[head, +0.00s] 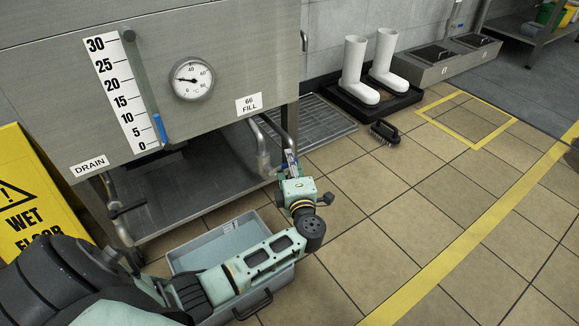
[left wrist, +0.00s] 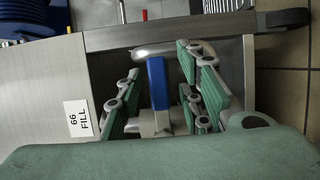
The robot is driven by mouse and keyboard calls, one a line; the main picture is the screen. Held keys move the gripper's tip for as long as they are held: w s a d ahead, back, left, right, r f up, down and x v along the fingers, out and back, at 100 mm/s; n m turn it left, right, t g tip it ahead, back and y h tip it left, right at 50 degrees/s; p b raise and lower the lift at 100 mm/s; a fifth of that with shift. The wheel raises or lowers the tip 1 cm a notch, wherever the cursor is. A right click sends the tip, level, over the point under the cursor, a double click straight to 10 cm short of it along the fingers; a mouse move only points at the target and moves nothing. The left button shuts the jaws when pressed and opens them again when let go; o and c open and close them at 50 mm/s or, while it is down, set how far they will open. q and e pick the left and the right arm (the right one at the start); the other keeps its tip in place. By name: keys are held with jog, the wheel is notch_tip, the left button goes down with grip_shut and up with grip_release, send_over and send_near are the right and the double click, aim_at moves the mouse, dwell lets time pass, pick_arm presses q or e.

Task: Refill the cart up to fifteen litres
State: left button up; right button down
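The steel cart (head: 230,45) stands at the left, with a 0–30 scale (head: 118,85) and a sight tube beside it. The blue column (head: 159,127) in the tube tops out between 5 and 10. The "66 FILL" label (head: 249,103) is at the cart's lower right; it also shows in the left wrist view (left wrist: 78,118). My left gripper (head: 291,166) is at the fill pipe below it. In the left wrist view, its green fingers (left wrist: 160,100) stand apart on either side of a blue valve handle (left wrist: 157,82), with a visible gap. My right gripper is out of view.
A drain pipe with a dark handle (head: 125,207) is under the "DRAIN" label. A grey tub (head: 178,256) sits below the cart, and a yellow wet-floor sign (head: 25,200) stands at left. White boots (head: 355,70) and a brush (head: 384,132) are behind. Floor at right is clear.

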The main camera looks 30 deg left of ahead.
pick_arm(q)
grip_shut()
dwell(0.3)
dwell(0.3)
